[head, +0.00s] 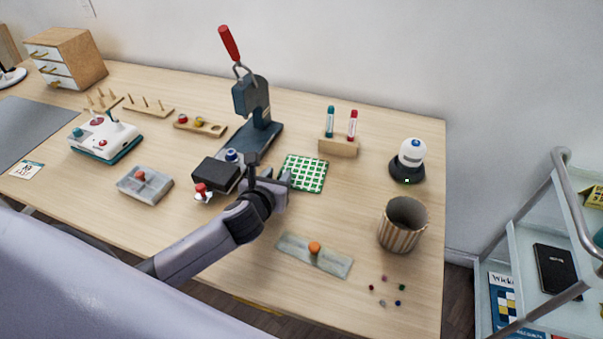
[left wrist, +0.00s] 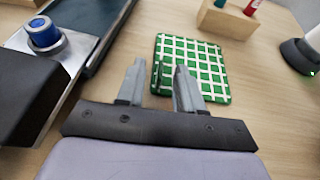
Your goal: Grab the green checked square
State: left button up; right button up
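The green checked square (head: 306,172) is a flat green and white piece lying on the wooden table, right of the dark press. It also shows in the left wrist view (left wrist: 207,67), just beyond my fingertips. My left gripper (head: 270,176) is at the near left edge of the square. In the left wrist view the two fingers of my left gripper (left wrist: 160,75) stand apart, with a gap between them. The left corner of the square shows beyond and between the fingertips; I cannot tell whether they touch it. My right gripper is not in view.
The dark press (head: 258,105) with a red handle and a black block (head: 216,174) stand left of the square. A wooden marker holder (head: 338,147) is behind it. A striped bin (head: 402,226) and a grey ruler-like plate (head: 314,256) with an orange knob are nearer right.

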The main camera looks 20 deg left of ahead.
pick_arm(q)
jog(key=shift+w, duration=0.1)
grip_shut()
